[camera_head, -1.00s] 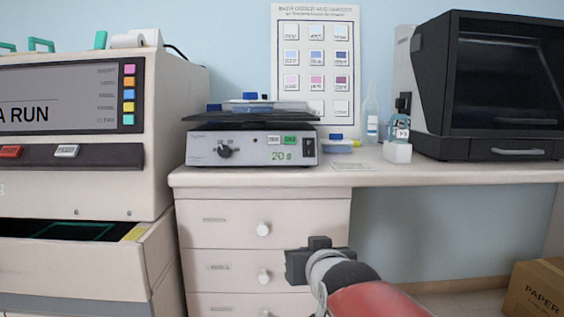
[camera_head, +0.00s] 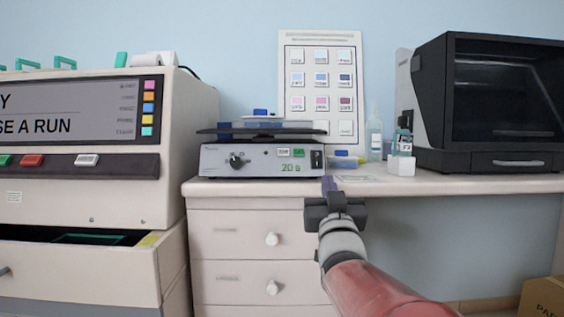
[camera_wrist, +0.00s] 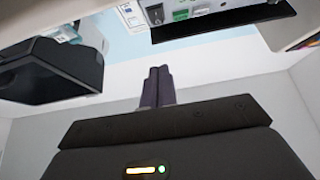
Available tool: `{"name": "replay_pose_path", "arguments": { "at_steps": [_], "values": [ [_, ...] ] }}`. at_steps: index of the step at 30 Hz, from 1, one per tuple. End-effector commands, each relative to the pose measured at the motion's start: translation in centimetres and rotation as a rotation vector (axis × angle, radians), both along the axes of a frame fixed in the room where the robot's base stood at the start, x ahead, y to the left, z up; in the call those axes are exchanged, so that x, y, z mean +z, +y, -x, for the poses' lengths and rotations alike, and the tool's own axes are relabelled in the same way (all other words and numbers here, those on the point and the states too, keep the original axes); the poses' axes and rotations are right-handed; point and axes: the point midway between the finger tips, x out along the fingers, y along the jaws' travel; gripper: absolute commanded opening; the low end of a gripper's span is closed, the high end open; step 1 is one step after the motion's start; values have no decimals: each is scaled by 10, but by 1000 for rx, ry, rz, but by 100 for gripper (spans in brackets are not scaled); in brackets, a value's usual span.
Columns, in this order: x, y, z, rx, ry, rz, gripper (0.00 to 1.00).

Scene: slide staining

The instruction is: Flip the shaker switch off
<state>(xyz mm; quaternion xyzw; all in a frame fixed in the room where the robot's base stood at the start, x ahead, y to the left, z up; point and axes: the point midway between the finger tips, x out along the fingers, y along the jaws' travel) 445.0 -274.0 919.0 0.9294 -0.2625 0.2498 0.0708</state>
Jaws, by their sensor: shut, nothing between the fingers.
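The shaker (camera_head: 262,160) is a grey box with a dark platform on top, standing on the bench at the left. Its front has a dial, small labelled buttons and a green "20 s" readout. The black rocker switch (camera_head: 317,159) is at the right end of this front; I cannot tell which way it is tipped. It also shows in the wrist view (camera_wrist: 157,14), near the top edge. My gripper (camera_head: 329,184) is shut and empty, just below and right of the switch, apart from it. Its purple fingers (camera_wrist: 158,86) are together in the wrist view.
The bench top (camera_head: 450,184) has a dropper bottle (camera_head: 374,140), a small white holder with a bottle (camera_head: 401,160) and a black-fronted cabinet (camera_head: 490,105) at the right. A large staining machine (camera_head: 90,190) with an open drawer stands at the left. A colour chart (camera_head: 320,85) leans behind.

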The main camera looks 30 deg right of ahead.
Motion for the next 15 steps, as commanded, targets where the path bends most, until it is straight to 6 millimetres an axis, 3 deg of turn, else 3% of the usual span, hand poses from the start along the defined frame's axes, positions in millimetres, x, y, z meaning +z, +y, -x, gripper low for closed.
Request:
{"name": "replay_pose_path", "arguments": {
  "at_steps": [5, 15],
  "values": [
    [6, -5, -9, 0, 3, 0, 0],
    [41, -36, -60, 0, 3, 1, 0]
  ]
}}
